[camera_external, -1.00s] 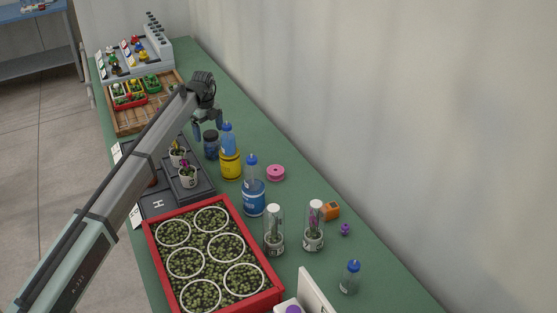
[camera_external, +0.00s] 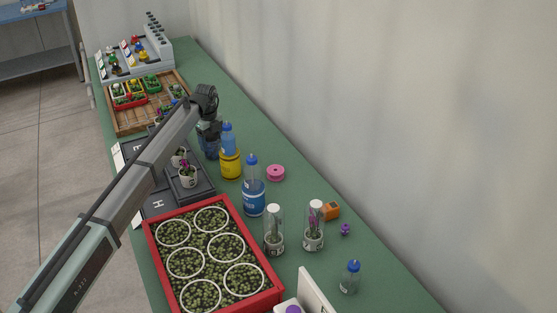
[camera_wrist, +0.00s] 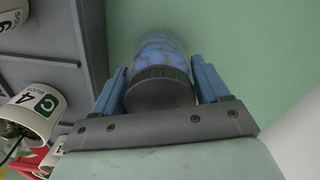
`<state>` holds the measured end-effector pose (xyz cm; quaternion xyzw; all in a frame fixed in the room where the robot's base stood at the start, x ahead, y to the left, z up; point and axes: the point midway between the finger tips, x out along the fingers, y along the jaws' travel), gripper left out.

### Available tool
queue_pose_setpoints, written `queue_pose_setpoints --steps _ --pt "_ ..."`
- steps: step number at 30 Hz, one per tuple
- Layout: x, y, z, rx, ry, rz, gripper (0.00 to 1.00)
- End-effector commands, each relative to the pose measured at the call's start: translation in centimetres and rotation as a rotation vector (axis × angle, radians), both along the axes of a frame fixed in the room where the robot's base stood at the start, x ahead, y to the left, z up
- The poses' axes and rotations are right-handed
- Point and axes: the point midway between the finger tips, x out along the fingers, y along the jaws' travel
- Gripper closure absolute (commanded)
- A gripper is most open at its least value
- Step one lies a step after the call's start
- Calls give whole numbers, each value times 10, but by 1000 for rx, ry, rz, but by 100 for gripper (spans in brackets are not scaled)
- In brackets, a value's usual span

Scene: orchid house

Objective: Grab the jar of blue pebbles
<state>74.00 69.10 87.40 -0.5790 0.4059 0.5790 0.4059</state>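The jar of blue pebbles (camera_wrist: 160,47) is upright on the green table, with a dark ridged lid facing the wrist camera. In the external view the jar (camera_external: 212,152) is partly hidden by my gripper (camera_external: 208,138), just left of the yellow-labelled bottle. In the wrist view my gripper (camera_wrist: 160,75) has one blue finger on each side of the jar, around its lid and upper body. The fingers look open, with narrow gaps beside the lid; contact is hard to make out.
A yellow-labelled bottle (camera_external: 230,163) stands close to the jar. A blue-labelled bottle (camera_external: 253,197) is nearer the camera. A dark tray (camera_external: 157,204) with potted plants (camera_external: 188,177) lies to the left. The wall is on the right.

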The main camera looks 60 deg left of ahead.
Motion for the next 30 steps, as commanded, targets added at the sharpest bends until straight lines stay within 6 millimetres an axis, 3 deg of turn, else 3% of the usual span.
queue_pose_setpoints --steps 2,15,23,30 --pt "0 0 0 0 0 0 34" --pt "0 0 0 0 0 0 75" --pt "0 0 2 1 -1 0 75" --pt "0 1 31 2 -2 0 75"
